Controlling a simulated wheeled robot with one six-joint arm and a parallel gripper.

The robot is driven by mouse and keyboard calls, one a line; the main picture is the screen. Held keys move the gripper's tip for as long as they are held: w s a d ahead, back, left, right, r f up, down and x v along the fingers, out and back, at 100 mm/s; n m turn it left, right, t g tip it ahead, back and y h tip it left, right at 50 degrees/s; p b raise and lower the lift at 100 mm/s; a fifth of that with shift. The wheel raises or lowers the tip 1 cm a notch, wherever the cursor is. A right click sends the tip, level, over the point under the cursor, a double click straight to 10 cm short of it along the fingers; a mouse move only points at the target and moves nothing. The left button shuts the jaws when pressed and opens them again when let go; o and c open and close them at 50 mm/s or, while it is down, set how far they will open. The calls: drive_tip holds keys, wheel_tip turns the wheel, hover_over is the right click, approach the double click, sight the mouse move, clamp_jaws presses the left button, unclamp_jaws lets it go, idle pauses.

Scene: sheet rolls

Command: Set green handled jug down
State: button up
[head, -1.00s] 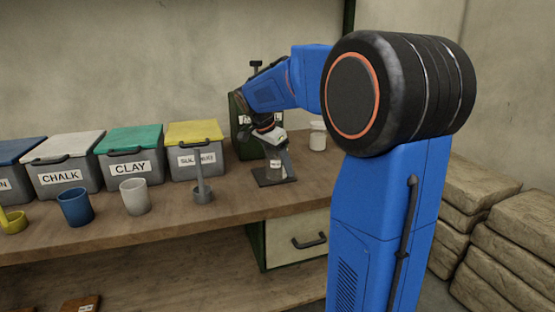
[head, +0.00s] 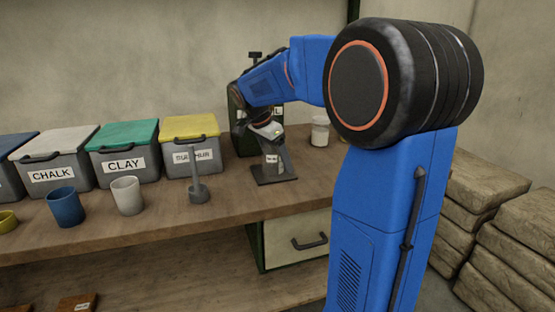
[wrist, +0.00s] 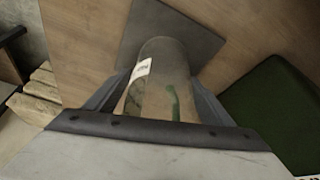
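The jug (wrist: 165,75) is a see-through cylinder with a white label and a green streak low on its visible side. It stands between the two grey fingers of my gripper (wrist: 160,105) in the wrist view, and the fingers appear to press its sides. In the head view my gripper (head: 268,137) points down, with the labelled jug (head: 272,159) between its fingers, over a dark square plate (head: 262,181) on the wooden bench. The jug looks upright, and its base is at or just above the plate; I cannot tell which. The handle is mostly hidden.
A dark green container (head: 240,135) stands close behind my gripper. A white jar (head: 320,131) is to the right. To the left are a grey long-handled cup (head: 198,191), a white cup (head: 127,196), a blue cup (head: 66,207) and labelled lidded bins (head: 124,163).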

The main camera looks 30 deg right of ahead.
drive_tip(key=shift+r, duration=0.2)
drive_tip(key=a, duration=0.8)
drive_tip(key=a+r, duration=0.1)
drive_tip(key=a, duration=0.3)
drive_tip(key=shift+s+a, duration=0.25)
